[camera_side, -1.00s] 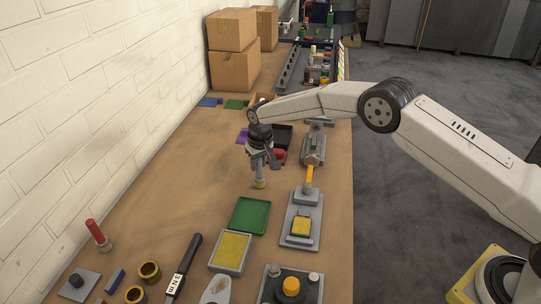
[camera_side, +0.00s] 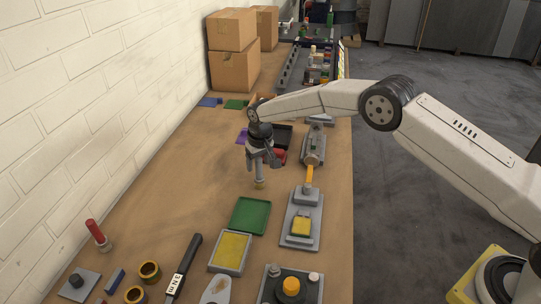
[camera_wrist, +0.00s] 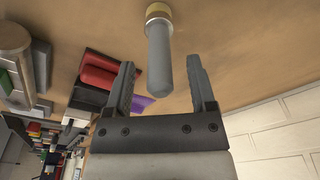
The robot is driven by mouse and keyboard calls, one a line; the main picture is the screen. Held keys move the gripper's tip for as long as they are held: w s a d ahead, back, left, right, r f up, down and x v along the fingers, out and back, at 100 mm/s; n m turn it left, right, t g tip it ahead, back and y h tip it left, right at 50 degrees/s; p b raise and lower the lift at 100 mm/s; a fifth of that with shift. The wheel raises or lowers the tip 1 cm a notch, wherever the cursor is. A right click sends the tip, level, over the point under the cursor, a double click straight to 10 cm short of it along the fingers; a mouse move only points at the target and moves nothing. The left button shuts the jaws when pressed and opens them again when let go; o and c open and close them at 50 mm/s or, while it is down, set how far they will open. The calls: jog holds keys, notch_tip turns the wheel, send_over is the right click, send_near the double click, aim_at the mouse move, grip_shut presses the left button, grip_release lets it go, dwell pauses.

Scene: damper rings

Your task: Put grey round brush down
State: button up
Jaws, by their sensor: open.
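The grey round brush (camera_side: 260,172) stands upright on the brown bench, its brass-coloured ferrule at the bottom, touching or very near the surface. In the wrist view the brush (camera_wrist: 160,62) shows its grey rounded handle end toward my gripper and its ferrule away from it. My gripper (camera_side: 262,157) is over the brush, pointing down. In the wrist view my gripper (camera_wrist: 160,75) is open, with one finger on each side of the handle and a visible gap on both sides. The bristles are hidden.
A green tray (camera_side: 250,215) lies just in front of the brush. A grey fixture with a yellow block (camera_side: 301,227) is to the right. A dark tray (camera_side: 284,136) and a red item (camera_side: 280,156) sit close behind my gripper. The bench to the left is clear.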

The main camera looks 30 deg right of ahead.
jog(key=shift+s+r, duration=0.25)
jog(key=shift+r, duration=1.5)
jog(key=shift+s+r, duration=0.2)
jog(key=shift+r, duration=1.5)
grip_shut()
jog(key=s+d+r, duration=0.1)
jog(key=s+d, duration=0.2)
jog(key=s, duration=0.8)
jog(key=s+d+r, duration=0.2)
jog(key=s+d, duration=0.2)
jog(key=s, duration=0.7)
jog(key=s+d+r+t, duration=0.1)
jog(key=s+d, duration=0.3)
jog(key=s, duration=0.7)
jog(key=shift+s+r, duration=0.15)
jog(key=shift+s, duration=0.25)
